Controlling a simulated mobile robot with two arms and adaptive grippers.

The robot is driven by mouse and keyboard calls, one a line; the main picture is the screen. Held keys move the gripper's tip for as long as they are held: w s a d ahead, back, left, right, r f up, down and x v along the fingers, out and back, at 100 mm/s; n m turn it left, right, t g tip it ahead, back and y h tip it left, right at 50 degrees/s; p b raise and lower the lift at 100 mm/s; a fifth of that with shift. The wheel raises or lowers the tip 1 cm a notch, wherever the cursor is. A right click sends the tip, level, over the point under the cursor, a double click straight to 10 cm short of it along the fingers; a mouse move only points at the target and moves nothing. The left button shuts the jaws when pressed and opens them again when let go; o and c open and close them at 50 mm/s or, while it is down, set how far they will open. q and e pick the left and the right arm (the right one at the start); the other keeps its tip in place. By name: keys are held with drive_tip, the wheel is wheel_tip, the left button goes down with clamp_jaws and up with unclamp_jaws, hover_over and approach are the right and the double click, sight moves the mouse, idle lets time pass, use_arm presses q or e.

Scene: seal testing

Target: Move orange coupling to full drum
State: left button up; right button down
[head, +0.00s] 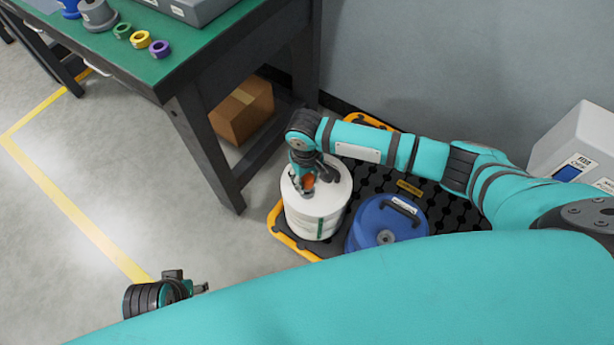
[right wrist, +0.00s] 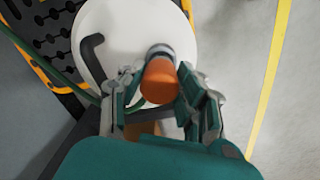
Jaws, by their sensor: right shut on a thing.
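The orange coupling (head: 308,182) is between the fingers of my right gripper (head: 305,178), over the top of a white drum (head: 318,215). In the right wrist view the coupling (right wrist: 159,80) has a grey collar at its far end, and my right gripper (right wrist: 160,92) is shut on it. The white drum's lid (right wrist: 120,25) lies just beyond; whether the collar touches the drum is unclear. A blue drum (head: 385,222) with a dark handle stands to the right of it. My left gripper (head: 195,288) is low at the left, away from the drums; its fingers are too small to judge.
Both drums stand on a black pallet (head: 358,178) with yellow edges. A dark handle (right wrist: 92,62) and a green hose (right wrist: 72,88) are near the white drum. A green-topped bench (head: 185,50) with several coloured rings stands at the left. A cardboard box (head: 243,110) lies under it.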

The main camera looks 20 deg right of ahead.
drive_tip(key=shift+f, duration=0.75)
drive_tip(key=c, duration=0.8)
unclamp_jaws()
drive_tip(key=shift+c, duration=0.2)
wheel_tip(320, 180, up, 12)
drive_tip(key=shift+a, duration=0.15)
